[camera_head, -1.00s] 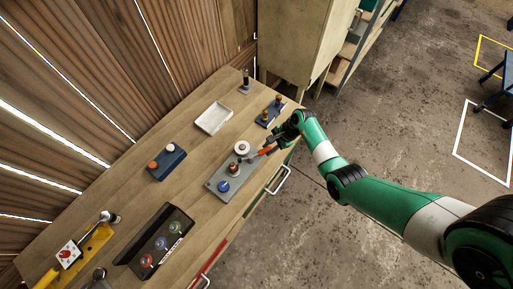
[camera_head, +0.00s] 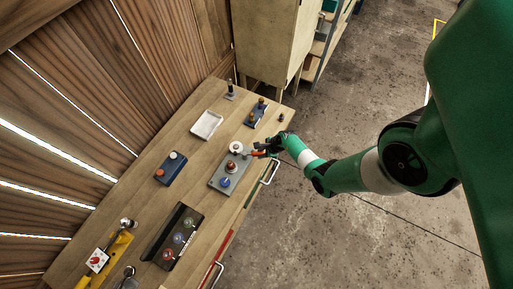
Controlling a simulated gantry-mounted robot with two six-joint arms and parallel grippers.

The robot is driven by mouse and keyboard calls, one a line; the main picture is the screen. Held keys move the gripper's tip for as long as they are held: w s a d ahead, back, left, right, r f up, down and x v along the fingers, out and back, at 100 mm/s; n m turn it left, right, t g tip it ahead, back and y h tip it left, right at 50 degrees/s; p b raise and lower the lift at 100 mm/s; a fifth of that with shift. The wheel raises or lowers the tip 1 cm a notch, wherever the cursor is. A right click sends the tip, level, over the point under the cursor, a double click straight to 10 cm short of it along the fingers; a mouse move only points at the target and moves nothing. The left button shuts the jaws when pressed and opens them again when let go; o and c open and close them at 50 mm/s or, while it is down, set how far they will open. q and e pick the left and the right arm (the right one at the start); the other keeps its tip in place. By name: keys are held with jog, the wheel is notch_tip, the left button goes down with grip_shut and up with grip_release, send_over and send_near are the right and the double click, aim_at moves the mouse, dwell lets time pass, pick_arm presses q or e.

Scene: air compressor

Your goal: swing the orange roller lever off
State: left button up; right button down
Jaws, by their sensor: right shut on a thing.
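A grey panel (camera_head: 216,185) lies near the table's front edge. It carries a white disc (camera_head: 236,147), a dark red knob (camera_head: 231,166) and a blue knob (camera_head: 224,182). The orange roller lever (camera_head: 257,154) sticks out to the right from the panel, between the white disc and the red knob. My right gripper (camera_head: 266,150) is shut on the outer part of the lever, low over the table's front edge. The fingers partly hide the lever's end. My left gripper is not in view.
Behind the panel are a white tray (camera_head: 207,124), a blue two-knob block (camera_head: 171,168) and another two-knob block (camera_head: 257,113). A black box with coloured knobs (camera_head: 160,250) lies nearer. Drawer handles (camera_head: 270,172) stick out below the front edge. The floor on the right is clear.

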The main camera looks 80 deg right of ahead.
dwell(0.3)
jog(key=c, duration=0.7)
grip_release()
jog(key=shift+o, duration=0.2)
jog(key=shift+r, duration=0.1)
jog(key=p+v, duration=0.4)
jog(key=v, duration=0.7)
jog(key=shift+r+p, duration=0.15)
jog(key=shift+p, duration=0.15)
jog(key=shift+s+a, duration=0.1)
